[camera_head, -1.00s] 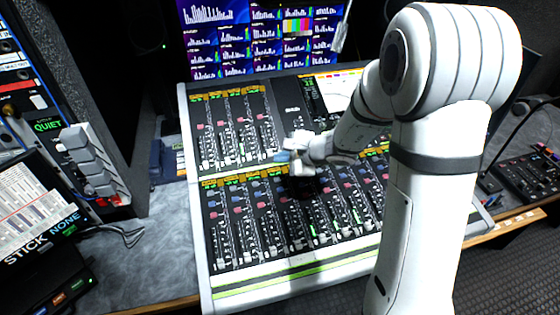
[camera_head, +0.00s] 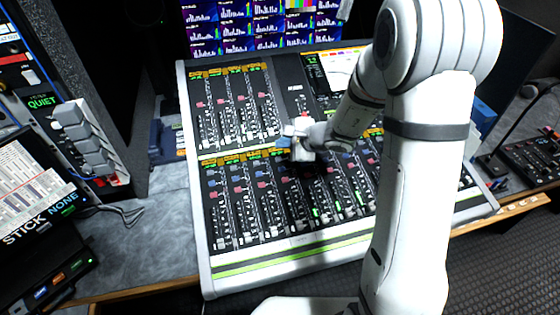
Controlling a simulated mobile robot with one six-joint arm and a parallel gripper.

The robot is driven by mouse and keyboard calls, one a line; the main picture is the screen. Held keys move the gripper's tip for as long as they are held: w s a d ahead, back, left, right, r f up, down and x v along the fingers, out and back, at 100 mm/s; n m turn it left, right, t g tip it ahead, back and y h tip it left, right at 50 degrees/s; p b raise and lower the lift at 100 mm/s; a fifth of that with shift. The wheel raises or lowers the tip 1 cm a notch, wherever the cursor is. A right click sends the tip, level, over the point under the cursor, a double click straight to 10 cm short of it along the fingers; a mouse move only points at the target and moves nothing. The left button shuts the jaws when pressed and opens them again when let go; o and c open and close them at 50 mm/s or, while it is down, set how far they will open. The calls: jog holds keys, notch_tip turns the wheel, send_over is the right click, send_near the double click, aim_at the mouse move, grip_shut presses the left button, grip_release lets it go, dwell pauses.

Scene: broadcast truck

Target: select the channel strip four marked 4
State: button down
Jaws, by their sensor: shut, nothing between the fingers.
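The mixing console (camera_head: 205,262) stands in the middle, with a lower bank of channel strips (camera_head: 250,205) and a shorter upper-left bank (camera_head: 232,105). Rows of small blue, red and white buttons and faders run down the strips. The marking 4 is too small to read, so I cannot tell which strip bears it. My gripper (camera_head: 300,158) is over the console, at the top of the lower bank near its middle, pointing down. It is shut and empty, with a dark shape below it. I cannot tell whether it touches the panel. My arm hides the right part of the console.
A monitor wall (camera_head: 260,25) stands behind the console. At left are a rack with a QUIET sign (camera_head: 42,101) and a row of grey switches (camera_head: 85,135). A gooseneck microphone (camera_head: 515,125) and a small panel (camera_head: 530,165) are at right. Bare desk (camera_head: 155,235) lies left of the console.

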aim_at(273, 156)
jog(key=f+b, duration=0.2)
jog(key=f, duration=0.1)
jog(key=shift+w+f, duration=0.15)
jog(key=shift+w, duration=0.05)
jog(key=shift+w+a+f+b, duration=0.1)
jog(key=shift+f+b, duration=0.4)
jog(key=shift+b, duration=0.2)
jog(key=shift+w+f+b, duration=0.1)
jog(key=shift+f+b, duration=0.7)
jog(key=shift+b, duration=0.55)
dwell(1.6)
jog(key=shift+r, duration=0.15)
jog(key=shift+r+p, duration=0.35)
jog(key=shift+r, duration=0.35)
jog(key=shift+r, duration=0.1)
jog(key=shift+s+r+p, duration=0.2)
jog(key=shift+r+p, duration=0.5)
jog(key=shift+r, duration=0.45)
jog(key=shift+s+r+p, duration=0.2)
jog(key=shift+r+p, duration=0.5)
jog(key=shift+r, duration=0.5)
